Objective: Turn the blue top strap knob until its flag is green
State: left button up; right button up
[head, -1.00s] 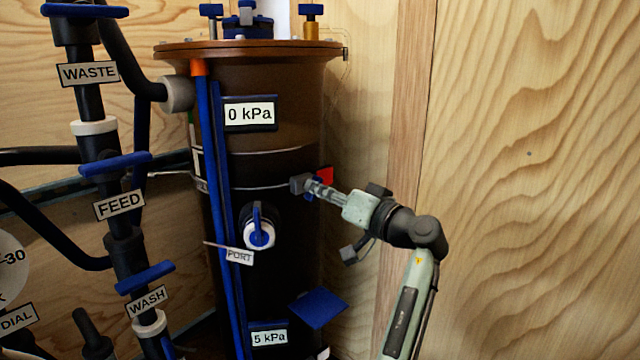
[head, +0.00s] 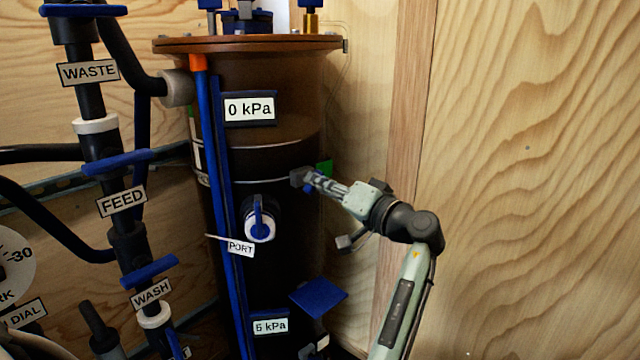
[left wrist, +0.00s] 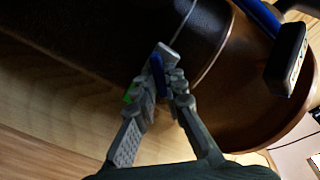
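The blue top strap knob (head: 309,188) is on the right side of the dark filter vessel, at the upper strap, mostly hidden by my fingers. Its flag (head: 324,167) shows green just behind the gripper. My left gripper (head: 306,180) reaches in from the right of the head view, with its fingers around the knob. In the left wrist view the blue knob (left wrist: 157,76) sits between the two fingers (left wrist: 164,82), which look closed against it. Part of the green flag (left wrist: 129,93) shows beside the left finger. My right gripper is in no view.
The vessel (head: 275,120) has a brown lid rim (head: 250,45) and a 0 kPa label (head: 249,109). A PORT valve (head: 259,228) and a blue plate (head: 318,297) sit lower. WASTE, FEED and WASH valves stand left. A wooden wall (head: 540,180) bounds the right.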

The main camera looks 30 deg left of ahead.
pick_arm(q)
jog(key=o, duration=0.4)
jog(key=v, duration=1.2)
jog(key=shift+f, duration=0.1)
